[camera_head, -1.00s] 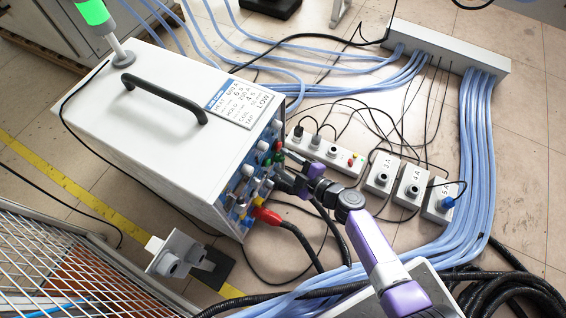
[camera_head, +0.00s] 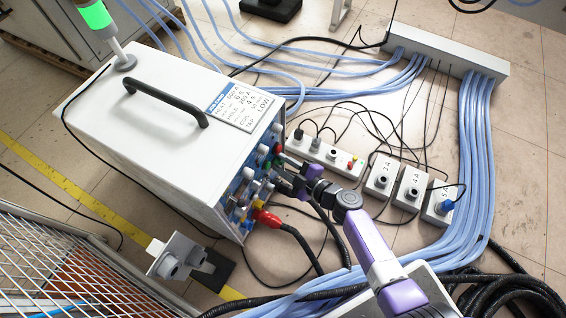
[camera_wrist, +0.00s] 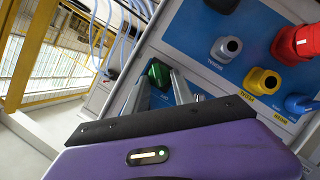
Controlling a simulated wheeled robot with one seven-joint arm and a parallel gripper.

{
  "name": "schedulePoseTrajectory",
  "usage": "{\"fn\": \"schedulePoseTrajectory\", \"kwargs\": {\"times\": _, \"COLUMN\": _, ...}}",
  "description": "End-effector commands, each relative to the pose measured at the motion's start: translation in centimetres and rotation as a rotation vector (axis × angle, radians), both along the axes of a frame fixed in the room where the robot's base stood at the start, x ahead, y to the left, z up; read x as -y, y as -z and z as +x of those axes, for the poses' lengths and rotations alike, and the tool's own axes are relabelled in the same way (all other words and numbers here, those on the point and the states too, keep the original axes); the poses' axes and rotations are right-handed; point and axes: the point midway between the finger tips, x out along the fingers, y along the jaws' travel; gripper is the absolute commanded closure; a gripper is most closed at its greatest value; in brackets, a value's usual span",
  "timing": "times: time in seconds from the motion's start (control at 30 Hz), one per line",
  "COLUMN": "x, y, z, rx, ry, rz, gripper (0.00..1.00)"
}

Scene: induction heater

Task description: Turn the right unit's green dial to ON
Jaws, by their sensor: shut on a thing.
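The white unit (camera_head: 175,105) stands at left in the head view, its blue control panel (camera_head: 243,195) facing right. The green dial (camera_wrist: 158,73) shows in the wrist view on the blue panel, between the fingertips. My gripper (camera_wrist: 159,84) has its two grey fingers closed on the sides of the dial. In the head view my gripper (camera_head: 277,169) reaches the panel's upper part from the right, and the green dial (camera_head: 267,164) is mostly hidden there. The dial's pointer and ON mark cannot be read.
Power strips (camera_head: 326,153) and blue cables (camera_head: 474,150) lie right of the unit. A wire mesh fence (camera_head: 60,270) stands front left.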

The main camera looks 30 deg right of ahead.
Motion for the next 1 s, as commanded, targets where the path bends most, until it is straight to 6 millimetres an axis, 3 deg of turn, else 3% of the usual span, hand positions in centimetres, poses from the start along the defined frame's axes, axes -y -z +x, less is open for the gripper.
{"fn": "schedulePoseTrajectory", "kwargs": {"times": 0.3, "x": 0.2, "y": -1.1, "z": 0.2, "rx": -0.106, "ry": 0.0, "rz": 0.145, "gripper": 1.0}}
{"fn": "schedulePoseTrajectory", "kwargs": {"times": 1.0, "x": 1.2, "y": -0.4, "z": 0.7, "rx": -0.488, "ry": 0.001, "rz": 0.673, "gripper": 1.0}}
